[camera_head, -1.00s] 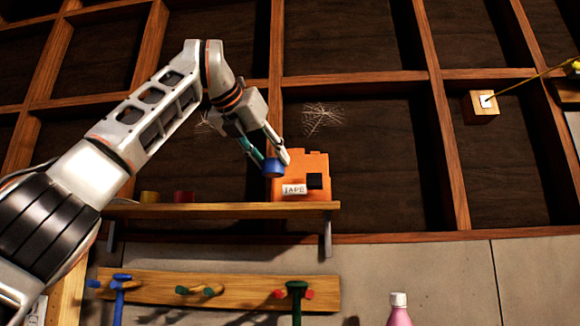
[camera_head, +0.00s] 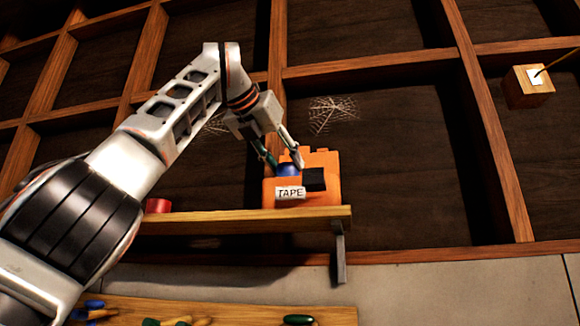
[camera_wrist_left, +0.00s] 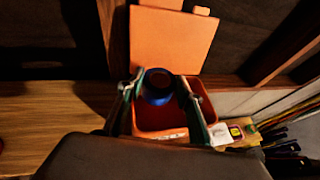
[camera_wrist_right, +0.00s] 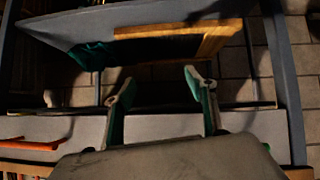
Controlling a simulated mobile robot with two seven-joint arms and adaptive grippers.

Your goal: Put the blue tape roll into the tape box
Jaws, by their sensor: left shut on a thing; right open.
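The orange tape box (camera_head: 262,192) stands on the wooden shelf with a white TAPE label (camera_head: 290,193). Its open inside (camera_wrist_left: 160,120) shows in the left wrist view, with its upright orange back panel behind. My left gripper (camera_head: 282,160) is shut on the blue tape roll (camera_head: 287,169), at the box's opening. The roll also shows between the fingers in the left wrist view (camera_wrist_left: 158,88), over the box's inside. The head view hides its lower part behind the box front. I cannot tell if it touches the box. My right gripper (camera_wrist_right: 155,90) is open and empty, seen only in its wrist view.
The wooden shelf (camera_head: 240,222) carries a red roll (camera_head: 158,205) left of the box. A wooden tool rail (camera_head: 235,308) is below it. A wooden block (camera_head: 528,87) is on the wall at upper right. Shelf room right of the box is small.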

